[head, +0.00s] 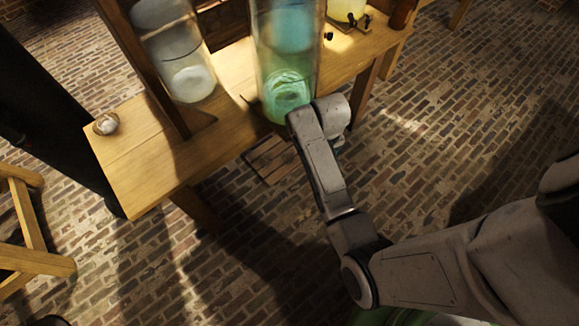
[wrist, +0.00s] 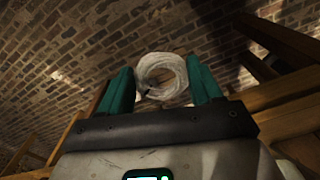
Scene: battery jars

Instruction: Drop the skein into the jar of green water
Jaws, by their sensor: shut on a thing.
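In the wrist view my gripper (wrist: 160,68) has its two teal fingers on either side of a pale, coiled ring-shaped skein (wrist: 178,78), shut on it. In the head view the jar of green water (head: 286,55) is a tall glass cylinder on the wooden bench, with a bright green swirl near its bottom. My arm's end link (head: 321,118) overlaps the jar's lower right edge in that view. My fingers and the held skein cannot be made out there, so their height and distance from the jar's mouth cannot be told.
A yellow jar (head: 346,10) stands to the right. A small round pale item (head: 106,124) sits on the bench's (head: 150,160) left end. A wooden frame (head: 30,225) stands at lower left.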

